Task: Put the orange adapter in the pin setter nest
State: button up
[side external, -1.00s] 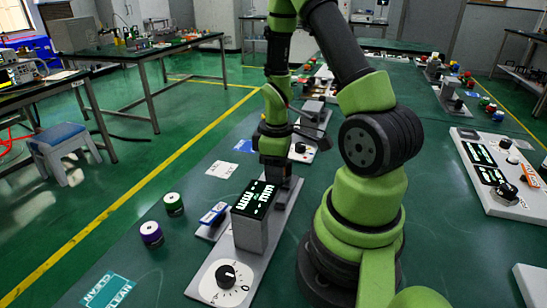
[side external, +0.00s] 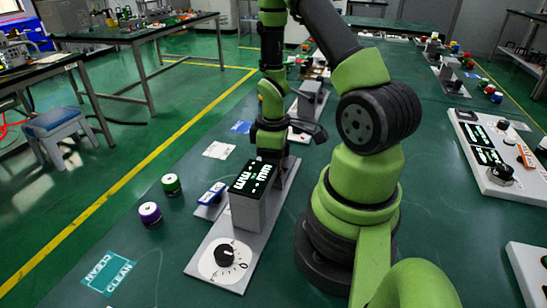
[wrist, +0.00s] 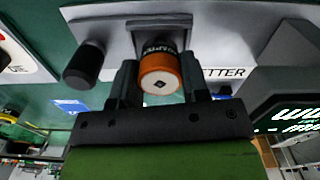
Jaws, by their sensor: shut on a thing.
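The orange adapter (wrist: 160,78) shows in the wrist view with its pale round end and small dark centre facing the camera. My gripper (wrist: 163,88) is shut on it, one finger on each side. The adapter is at the grey pin setter base (wrist: 105,38), its far end against a dark part of the nest. I cannot tell how deep it sits. In the side view the pin setter is a long grey plate (side external: 203,262) with a lit display box (side external: 252,178). My gripper (side external: 268,150) is low behind that box, which hides the adapter and nest.
A black knob (wrist: 84,64) stands beside the nest in the wrist view. A green-topped jar (side external: 171,185), a purple-topped jar (side external: 150,213) and a small blue-and-white block (side external: 212,194) lie left of the plate. A dial (side external: 223,255) is at its front.

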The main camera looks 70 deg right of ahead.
jog(key=shift+f, duration=0.45)
jog(key=o, duration=1.1)
notch_tip(320, 180, up, 10)
jog(key=shift+w+r, duration=0.1)
jog(key=shift+r, duration=0.05)
jog(key=w+a+r+m+t, duration=0.2)
jog(key=a+r+m+t, duration=0.15)
jog(key=a+r, duration=0.65)
jog(key=s+a+r+t, duration=0.1)
jog(key=s+a+r, duration=0.1)
jog(key=s+a+r+m+t+y, duration=0.1)
jog(key=s+a+r, duration=0.1)
jog(key=r, duration=0.1)
jog(key=s+a+r+m+t+y, duration=0.1)
jog(key=s+a+r, duration=0.1)
jog(key=shift+a+r+t, duration=0.35)
jog(key=shift+a, duration=0.05)
